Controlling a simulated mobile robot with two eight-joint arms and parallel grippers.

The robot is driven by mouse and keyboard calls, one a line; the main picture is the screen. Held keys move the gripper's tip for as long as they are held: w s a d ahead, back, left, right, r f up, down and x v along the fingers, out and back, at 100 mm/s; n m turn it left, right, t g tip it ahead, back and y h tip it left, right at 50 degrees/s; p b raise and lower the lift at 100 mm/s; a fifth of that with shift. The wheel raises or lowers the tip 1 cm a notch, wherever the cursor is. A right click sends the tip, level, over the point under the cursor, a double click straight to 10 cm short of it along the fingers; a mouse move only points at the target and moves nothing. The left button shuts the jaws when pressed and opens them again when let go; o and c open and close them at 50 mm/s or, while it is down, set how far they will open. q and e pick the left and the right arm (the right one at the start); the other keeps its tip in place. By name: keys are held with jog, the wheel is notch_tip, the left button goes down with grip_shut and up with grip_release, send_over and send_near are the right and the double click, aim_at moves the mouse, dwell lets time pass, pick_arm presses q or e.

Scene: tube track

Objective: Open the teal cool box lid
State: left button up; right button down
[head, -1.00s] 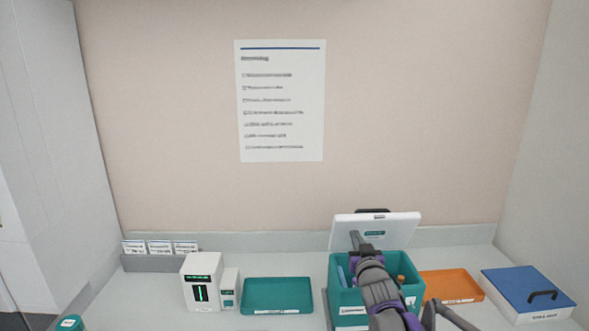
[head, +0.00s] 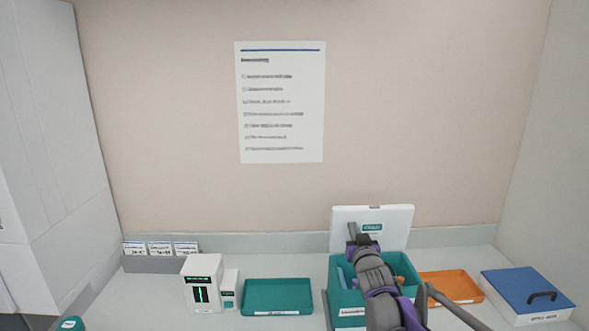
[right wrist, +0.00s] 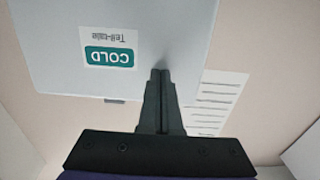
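The teal cool box (head: 347,300) stands on the counter right of centre. Its white lid (head: 395,222) is swung up at the back of the box and stands nearly upright, with its inner face towards me. The lid also fills the upper left of the right wrist view (right wrist: 60,60), with a "COLD" label on it. My right gripper (head: 352,232) is over the box in front of the lid's inner face. In the right wrist view its fingers (right wrist: 160,75) are together with nothing between them, close to the lid; I cannot tell whether they touch it. My left gripper is out of view.
A teal tray (head: 277,308) and white devices (head: 203,283) stand left of the box. An orange tray (head: 463,300) and a blue-lidded box (head: 527,288) are to the right. My right arm hides part of the box's inside. A wall stands behind the counter.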

dwell(0.3)
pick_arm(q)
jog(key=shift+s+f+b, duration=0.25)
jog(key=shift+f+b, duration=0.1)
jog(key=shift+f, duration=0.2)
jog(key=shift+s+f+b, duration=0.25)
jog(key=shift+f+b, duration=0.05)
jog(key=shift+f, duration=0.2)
pick_arm(e)
jog(key=s, duration=0.8)
jog(key=shift+s+d+r, duration=0.15)
jog(key=shift+s, duration=0.15)
jog(key=s+f+g, duration=0.4)
jog(key=s+f, duration=0.3)
jog(key=s, duration=0.5)
jog(key=s+f+g, duration=0.4)
jog(key=s+f, duration=0.4)
jog(key=s, duration=0.5)
jog(key=s+f+g, duration=0.4)
jog(key=s+f, duration=0.3)
jog(key=s, duration=0.6)
jog(key=shift+s+d+f+h, duration=0.25)
jog(key=shift+f+h, duration=0.05)
jog(key=shift+f, duration=0.1)
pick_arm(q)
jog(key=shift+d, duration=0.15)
pick_arm(e)
jog(key=shift+d, duration=0.15)
